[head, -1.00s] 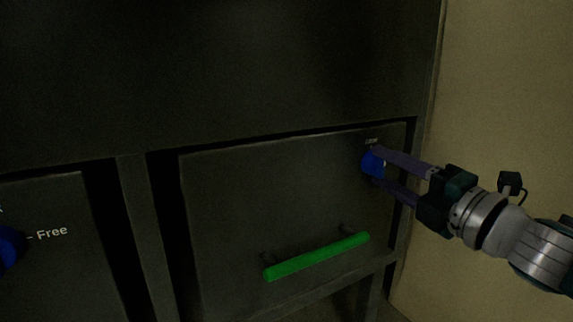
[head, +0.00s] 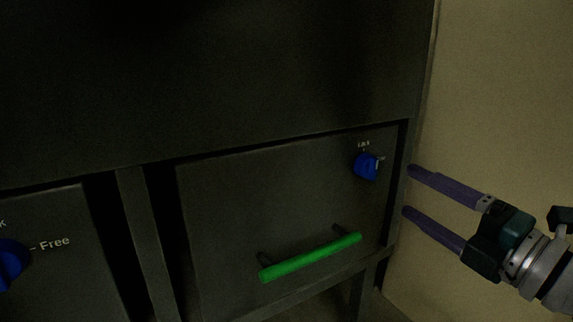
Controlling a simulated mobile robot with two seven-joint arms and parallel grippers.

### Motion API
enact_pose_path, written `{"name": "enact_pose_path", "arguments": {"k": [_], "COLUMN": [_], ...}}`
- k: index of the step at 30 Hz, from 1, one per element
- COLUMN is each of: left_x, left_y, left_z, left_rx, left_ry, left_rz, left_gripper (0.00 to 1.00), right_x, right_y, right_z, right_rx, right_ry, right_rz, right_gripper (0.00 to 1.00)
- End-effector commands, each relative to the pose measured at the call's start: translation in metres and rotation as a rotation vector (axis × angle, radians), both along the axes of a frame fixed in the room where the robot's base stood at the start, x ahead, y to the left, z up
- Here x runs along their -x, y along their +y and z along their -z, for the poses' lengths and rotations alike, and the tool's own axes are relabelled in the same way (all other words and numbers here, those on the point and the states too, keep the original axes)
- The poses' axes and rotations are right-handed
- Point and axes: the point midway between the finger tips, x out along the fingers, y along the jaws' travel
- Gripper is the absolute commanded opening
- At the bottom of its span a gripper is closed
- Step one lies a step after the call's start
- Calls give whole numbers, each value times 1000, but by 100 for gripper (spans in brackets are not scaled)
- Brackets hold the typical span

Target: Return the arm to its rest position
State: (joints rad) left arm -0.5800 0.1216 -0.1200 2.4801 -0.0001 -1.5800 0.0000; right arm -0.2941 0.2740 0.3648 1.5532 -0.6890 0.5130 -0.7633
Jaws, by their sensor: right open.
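My right gripper (head: 408,190) is at the right of the head view, with its two purple fingers spread apart and nothing between them. It points left, toward the dark cabinet. A blue knob (head: 366,167) sits at the upper right of a dark drawer front (head: 240,205), a little left of the fingertips and apart from them. Small lettering above and beside the knob is too small to read surely. My left gripper is not in view.
A green handle bar (head: 311,258) stands out from the lower part of the drawer front. A second blue knob (head: 10,262), marked "Free", is at the left edge. A beige wall (head: 500,90) is behind my right gripper at the right.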

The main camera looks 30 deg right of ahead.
Motion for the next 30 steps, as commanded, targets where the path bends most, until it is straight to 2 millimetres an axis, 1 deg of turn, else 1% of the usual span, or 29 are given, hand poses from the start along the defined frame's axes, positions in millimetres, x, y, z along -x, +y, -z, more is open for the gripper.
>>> {"name": "enact_pose_path", "arguments": {"k": [1, 3, 6, 23, 26, 29, 30], "left_x": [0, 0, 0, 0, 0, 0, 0], "left_y": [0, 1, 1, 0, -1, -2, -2], "left_z": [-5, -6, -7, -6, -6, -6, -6], "left_rx": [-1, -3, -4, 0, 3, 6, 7], "left_ry": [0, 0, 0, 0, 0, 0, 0], "left_rz": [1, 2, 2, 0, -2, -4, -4], "left_gripper": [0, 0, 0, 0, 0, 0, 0], "right_x": [8, 15, 21, 22, 19, 15, 15], "right_y": [-1, -1, -2, -2, -4, -7, -7], "right_z": [-1, 0, 1, 2, 2, 5, 7], "right_rx": [-3, -3, 0, -8, -69, -211, -290], "right_ry": [2, 1, 0, 2, 22, 74, 104], "right_rz": [2, 0, 0, 6, 50, 147, 197], "right_gripper": [77, 77, 77, 77, 77, 77, 77]}}
